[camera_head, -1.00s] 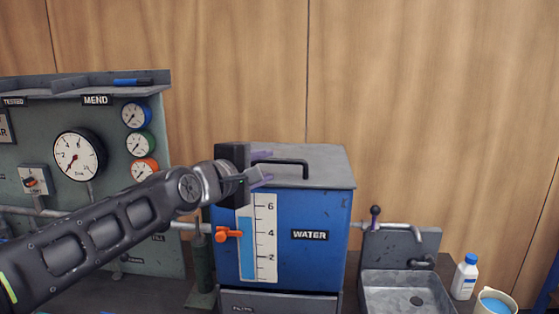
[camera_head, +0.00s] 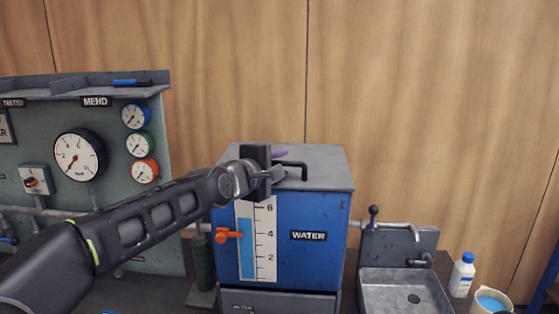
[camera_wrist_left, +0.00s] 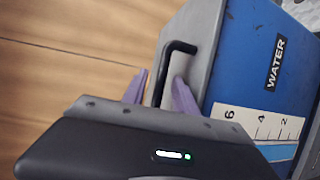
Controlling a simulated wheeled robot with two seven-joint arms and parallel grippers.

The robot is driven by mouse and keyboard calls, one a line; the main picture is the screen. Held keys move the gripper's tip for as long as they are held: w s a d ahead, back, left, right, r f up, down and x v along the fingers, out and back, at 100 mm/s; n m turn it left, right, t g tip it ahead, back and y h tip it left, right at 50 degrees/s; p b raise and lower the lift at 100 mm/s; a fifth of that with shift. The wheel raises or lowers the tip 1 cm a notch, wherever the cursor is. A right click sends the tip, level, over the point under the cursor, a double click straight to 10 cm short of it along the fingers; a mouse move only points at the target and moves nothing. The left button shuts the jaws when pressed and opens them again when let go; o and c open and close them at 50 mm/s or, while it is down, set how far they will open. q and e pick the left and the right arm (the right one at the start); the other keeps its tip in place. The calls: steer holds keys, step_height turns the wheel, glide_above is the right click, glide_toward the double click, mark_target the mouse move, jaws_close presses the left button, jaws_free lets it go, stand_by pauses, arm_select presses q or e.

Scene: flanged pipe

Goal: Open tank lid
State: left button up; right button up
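The blue water tank (camera_head: 315,262) stands upright, with a grey lid (camera_head: 325,165) lying flat and closed on top. A black bar handle (camera_head: 305,174) is fixed on the lid; it also shows in the left wrist view (camera_wrist_left: 179,47). My left gripper (camera_head: 280,163) is at the handle's left end. In the left wrist view its purple fingers (camera_wrist_left: 160,90) are apart, with the handle's end between them. Gaps show between handle and fingers, so the gripper looks open. The gripper body hides part of the handle in the head view. My right gripper is not in view.
A gauge panel (camera_head: 100,130) stands at left. A metal sink (camera_head: 405,290), white bottle (camera_head: 462,275) and cup (camera_head: 492,302) are at right. A wooden wall is behind.

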arm_select(q)
jaws_close()
stand_by(0.4)
stand_by(1.1)
